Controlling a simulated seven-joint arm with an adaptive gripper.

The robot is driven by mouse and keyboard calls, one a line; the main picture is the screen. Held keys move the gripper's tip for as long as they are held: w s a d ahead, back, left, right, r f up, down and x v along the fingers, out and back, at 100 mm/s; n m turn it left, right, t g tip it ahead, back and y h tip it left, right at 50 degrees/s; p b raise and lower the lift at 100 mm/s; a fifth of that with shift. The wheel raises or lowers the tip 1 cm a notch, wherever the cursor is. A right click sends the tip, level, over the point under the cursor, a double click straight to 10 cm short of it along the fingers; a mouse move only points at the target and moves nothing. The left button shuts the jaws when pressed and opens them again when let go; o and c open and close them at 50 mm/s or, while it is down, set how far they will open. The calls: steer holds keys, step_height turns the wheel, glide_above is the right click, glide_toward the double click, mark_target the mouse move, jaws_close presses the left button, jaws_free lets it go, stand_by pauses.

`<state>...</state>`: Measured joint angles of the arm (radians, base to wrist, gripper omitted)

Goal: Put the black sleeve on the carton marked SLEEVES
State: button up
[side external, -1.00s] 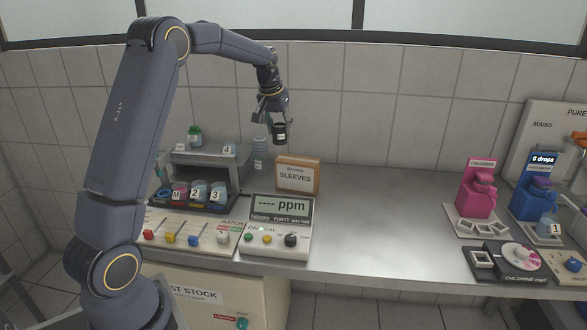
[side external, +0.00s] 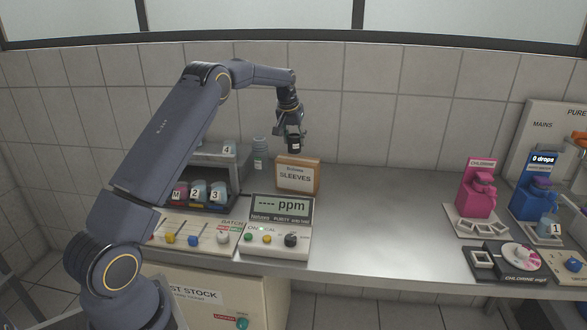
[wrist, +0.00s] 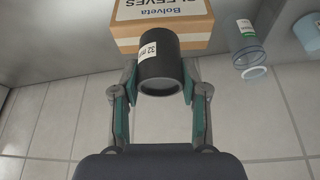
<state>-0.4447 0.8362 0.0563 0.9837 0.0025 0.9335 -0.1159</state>
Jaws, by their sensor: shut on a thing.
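The black sleeve (side external: 294,144) is a short dark cylinder with a small white label. My gripper (wrist: 158,88) is shut on the sleeve, one finger on each side, as the wrist view shows the sleeve (wrist: 160,62) between them. The brown carton marked SLEEVES (side external: 297,177) stands on the bench against the back wall. In the side view my gripper and the sleeve are above the carton, with a small gap in the picture. In the wrist view the carton (wrist: 165,20) lies just beyond the sleeve, upside down, partly hidden by it.
A clear bottle (wrist: 246,45) stands beside the carton. The ppm meter (side external: 277,225) sits in front of the carton. A rack with numbered cups (side external: 196,192) is at the left. The bench (side external: 385,220) is clear right of the carton, up to the pink chlorine dispenser (side external: 477,190).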

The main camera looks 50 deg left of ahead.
mark_target(296, 150)
steer(key=shift+w+a+f, duration=0.2)
steer(key=shift+w+f, duration=0.2)
steer(key=shift+f, duration=0.15)
steer(key=shift+w+a+f, duration=0.1)
steer(key=shift+w+f, duration=0.1)
steer(key=shift+f, duration=1.55)
steer(key=shift+f, duration=0.1)
steer(key=o, duration=1.2)
